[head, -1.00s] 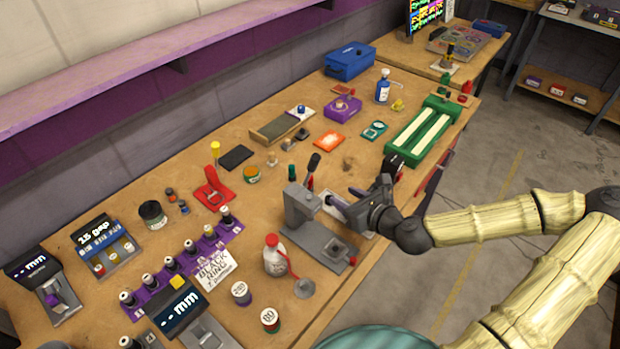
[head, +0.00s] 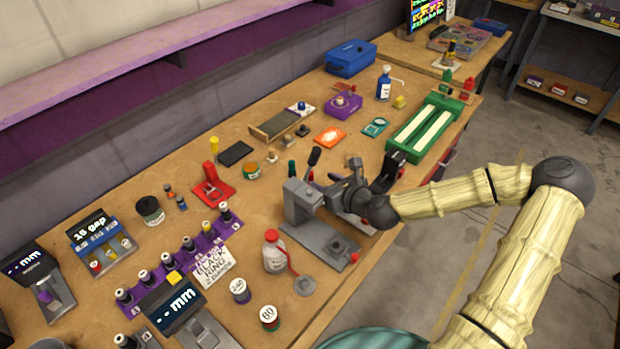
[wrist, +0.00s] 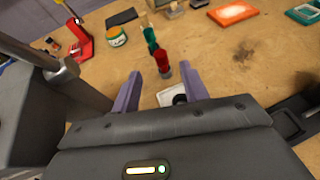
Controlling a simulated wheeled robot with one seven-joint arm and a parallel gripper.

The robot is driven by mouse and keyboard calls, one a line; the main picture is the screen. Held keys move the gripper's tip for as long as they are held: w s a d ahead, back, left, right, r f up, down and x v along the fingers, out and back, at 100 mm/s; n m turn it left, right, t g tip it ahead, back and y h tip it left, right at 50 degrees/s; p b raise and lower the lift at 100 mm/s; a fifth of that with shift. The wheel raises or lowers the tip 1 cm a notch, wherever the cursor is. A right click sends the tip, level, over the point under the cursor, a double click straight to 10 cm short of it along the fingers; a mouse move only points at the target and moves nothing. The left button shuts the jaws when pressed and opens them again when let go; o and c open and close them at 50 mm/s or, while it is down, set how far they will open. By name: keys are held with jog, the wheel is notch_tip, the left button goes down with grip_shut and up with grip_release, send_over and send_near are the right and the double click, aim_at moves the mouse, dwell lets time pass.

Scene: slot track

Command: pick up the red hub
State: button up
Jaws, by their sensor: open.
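In the wrist view, a small upright red piece, which looks like the red hub (wrist: 162,62), stands on the bench with a metal foot below it. It appears between and just beyond the tips of my gripper's purple fingers (wrist: 160,70). My gripper is open, and nothing is held. A similar green piece (wrist: 151,38) stands just behind the red one. In the head view, my gripper (head: 334,178) is low over the bench behind the grey press, and the green piece (head: 291,167) shows to its left. The red piece is mostly hidden there by the press and gripper.
The grey lever press (head: 305,205) stands close beside my gripper. A white plate with a dark ring (wrist: 175,97) lies below the fingers. A red stand (head: 211,185), a green tin (head: 251,171) and an orange tray (head: 330,136) are farther off. Bare wood lies right of the red piece.

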aim_at(312, 177)
jog(key=shift+x, duration=1.55)
jog(key=shift+f, duration=0.1)
jog(key=x, duration=0.5)
jog(key=shift+f+p, duration=0.3)
jog(key=shift+p, duration=0.1)
grip_shut()
